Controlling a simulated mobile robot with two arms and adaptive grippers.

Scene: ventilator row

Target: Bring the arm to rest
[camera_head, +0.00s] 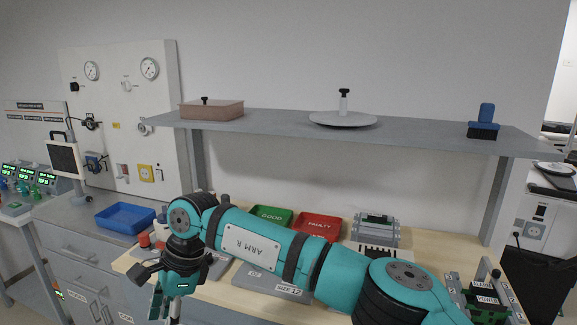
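My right arm, marked "ARM R" (252,248), reaches in from the lower right and stretches left across the front of the wooden workbench (132,262). Its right gripper (167,308) hangs downward near the bench's left front edge. The fingertips run toward the bottom edge of the picture, and I cannot tell whether they are open or shut. No held object can be made out. My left gripper is not in view.
A green "GOOD" tray (272,214), a red "FAULTY" tray (316,225) and a grey device (376,229) stand behind the arm. A blue tray (125,217) sits on the left counter. A grey shelf (270,124) overhangs the bench. A green board (485,306) stands right.

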